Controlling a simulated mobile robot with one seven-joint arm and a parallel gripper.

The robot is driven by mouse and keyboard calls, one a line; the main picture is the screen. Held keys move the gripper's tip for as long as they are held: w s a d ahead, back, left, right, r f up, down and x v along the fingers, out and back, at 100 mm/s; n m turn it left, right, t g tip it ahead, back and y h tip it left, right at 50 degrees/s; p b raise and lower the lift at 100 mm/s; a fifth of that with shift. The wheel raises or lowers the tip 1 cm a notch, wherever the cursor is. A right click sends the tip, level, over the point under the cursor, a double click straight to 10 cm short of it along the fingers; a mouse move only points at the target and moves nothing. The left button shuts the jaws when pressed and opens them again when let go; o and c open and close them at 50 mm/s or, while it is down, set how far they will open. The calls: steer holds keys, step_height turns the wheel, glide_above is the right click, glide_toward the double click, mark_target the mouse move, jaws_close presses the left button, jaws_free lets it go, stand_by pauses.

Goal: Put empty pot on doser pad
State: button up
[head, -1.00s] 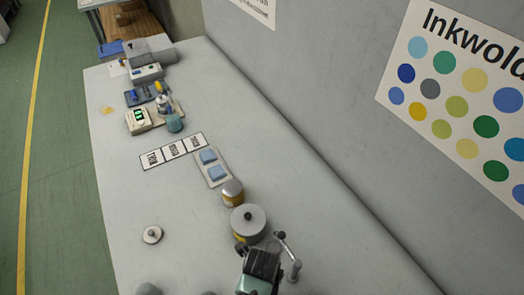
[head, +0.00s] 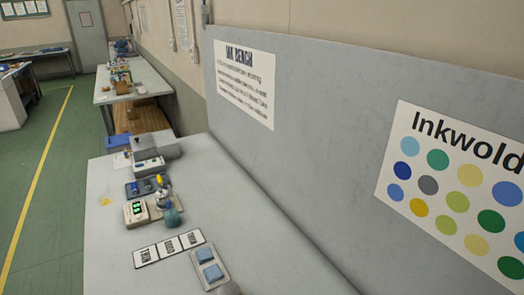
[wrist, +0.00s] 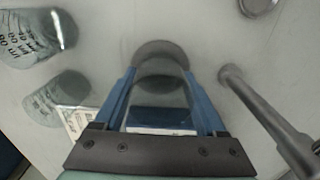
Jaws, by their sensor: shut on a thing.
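In the wrist view my gripper (wrist: 160,74) has its two blue fingers closed on a greyish pot (wrist: 162,52) with a rounded far edge. The space between the fingers looks see-through, and I cannot tell what is inside. My gripper is out of the head view. In the head view a small doser-like stand (head: 163,193) is at the far part of the bench, with a teal round pot (head: 172,218) close in front of it. I cannot make out a bare pad there.
Beside the stand is a device with a green display (head: 136,212). Nearer are a label strip (head: 168,248) and a tray with blue pads (head: 208,266). The wrist view shows two printed jars (wrist: 40,35) at left and a grey rod (wrist: 262,112) at right. A wall borders the bench.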

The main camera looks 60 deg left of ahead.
steer(key=shift+f, duration=0.15)
steer(key=o, duration=1.3)
step_height(320, 180, up, 11)
steer(key=p, duration=1.1)
